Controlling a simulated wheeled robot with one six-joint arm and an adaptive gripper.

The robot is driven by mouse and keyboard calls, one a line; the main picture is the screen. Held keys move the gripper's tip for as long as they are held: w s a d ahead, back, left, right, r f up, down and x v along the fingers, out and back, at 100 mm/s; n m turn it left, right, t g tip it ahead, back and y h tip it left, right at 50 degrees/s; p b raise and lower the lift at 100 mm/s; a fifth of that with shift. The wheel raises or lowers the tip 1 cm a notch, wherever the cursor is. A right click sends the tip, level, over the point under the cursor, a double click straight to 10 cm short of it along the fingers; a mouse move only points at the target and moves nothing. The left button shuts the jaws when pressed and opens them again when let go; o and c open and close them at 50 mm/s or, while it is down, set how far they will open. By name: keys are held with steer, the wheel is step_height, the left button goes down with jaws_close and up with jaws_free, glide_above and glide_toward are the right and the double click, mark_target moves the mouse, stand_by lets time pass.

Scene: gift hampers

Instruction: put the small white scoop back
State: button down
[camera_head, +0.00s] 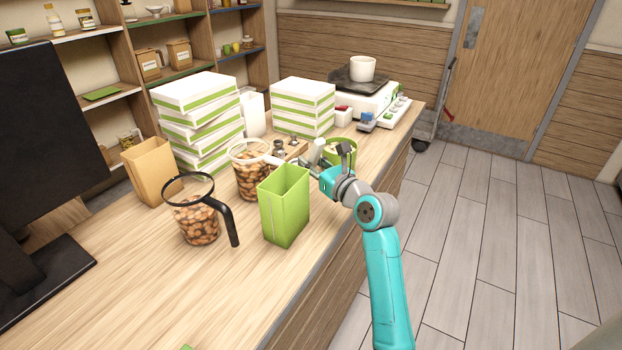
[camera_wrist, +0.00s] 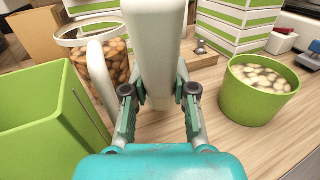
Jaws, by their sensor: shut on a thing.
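My gripper (camera_wrist: 160,95) is shut on a white object, which I take to be the small white scoop (camera_wrist: 154,45). In the wrist view it stands up between the fingers and runs out of the top of the picture, so its far end is hidden. In the head view my gripper (camera_head: 318,168) is above the counter, between the green box and a green tub; the scoop (camera_head: 316,150) shows only partly there. A jar of brown nuts with a white rim and white handle (camera_head: 249,178) stands to its left, also in the wrist view (camera_wrist: 108,66).
A green open box (camera_head: 284,207) stands close left of my gripper. A green tub (camera_wrist: 255,104) of pale pieces is at its right. A black-handled jar (camera_head: 194,222), stacked white boxes (camera_head: 198,120) and a scale (camera_head: 372,98) also stand on the counter.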

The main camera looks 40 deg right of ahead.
steer(key=shift+f, duration=2.55)
steer(key=shift+f, duration=0.1)
steer(key=c, duration=0.9)
jaws_free()
steer(key=shift+c, duration=0.2)
steer(key=shift+s, duration=0.2)
steer(key=s, duration=1.1)
steer(key=shift+s+a, duration=0.3)
steer(key=shift+s, duration=0.05)
steer(key=shift+s, duration=0.1)
